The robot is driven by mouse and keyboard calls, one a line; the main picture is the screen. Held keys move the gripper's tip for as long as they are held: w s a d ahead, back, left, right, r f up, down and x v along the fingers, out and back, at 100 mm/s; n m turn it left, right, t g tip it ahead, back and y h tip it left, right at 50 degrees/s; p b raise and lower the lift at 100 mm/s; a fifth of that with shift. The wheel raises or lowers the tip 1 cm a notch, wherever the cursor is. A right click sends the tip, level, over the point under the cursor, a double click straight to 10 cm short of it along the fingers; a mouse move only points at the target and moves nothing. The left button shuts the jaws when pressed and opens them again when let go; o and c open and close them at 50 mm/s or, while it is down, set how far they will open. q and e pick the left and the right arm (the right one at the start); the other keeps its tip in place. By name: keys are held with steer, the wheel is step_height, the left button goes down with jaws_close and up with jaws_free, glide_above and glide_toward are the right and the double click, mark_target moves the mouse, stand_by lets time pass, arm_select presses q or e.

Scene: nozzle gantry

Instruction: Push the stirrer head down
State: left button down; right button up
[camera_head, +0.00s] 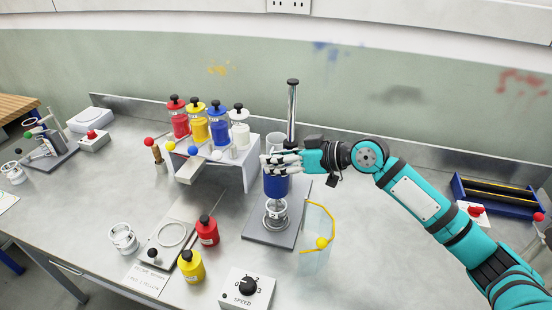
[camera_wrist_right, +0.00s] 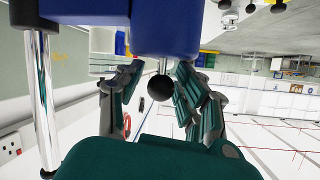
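The stirrer stands at the centre of the bench in the head view, with an upright chrome post (camera_head: 292,105) and a blue stirrer head (camera_head: 276,186) over a clear jar (camera_head: 275,214) on a grey base plate (camera_head: 262,233). My right gripper (camera_head: 266,164) is at the top of the head, in front of the post. In the right wrist view the blue head (camera_wrist_right: 165,28) fills the top, and a black ball knob (camera_wrist_right: 160,88) on a short rod sits between the two spread fingers, with gaps on both sides. My left gripper is out of view.
A white rack (camera_head: 250,172) with several coloured bottles stands left of the stirrer. A clear guard with a yellow edge (camera_head: 321,243) stands close right of the base. Red (camera_head: 207,232) and yellow (camera_head: 191,266) pots and a speed dial box (camera_head: 247,290) are in front.

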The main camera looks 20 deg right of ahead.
steer(key=shift+o, duration=0.5)
steer(key=shift+s+a+f, duration=0.1)
steer(key=shift+s+f, duration=0.05)
steer(key=shift+f, duration=0.3)
steer(key=shift+s, duration=0.1)
steer(key=v, duration=1.2)
steer(key=shift+w+r, duration=0.25)
steer(key=shift+r, duration=0.15)
steer(key=shift+f, duration=0.1)
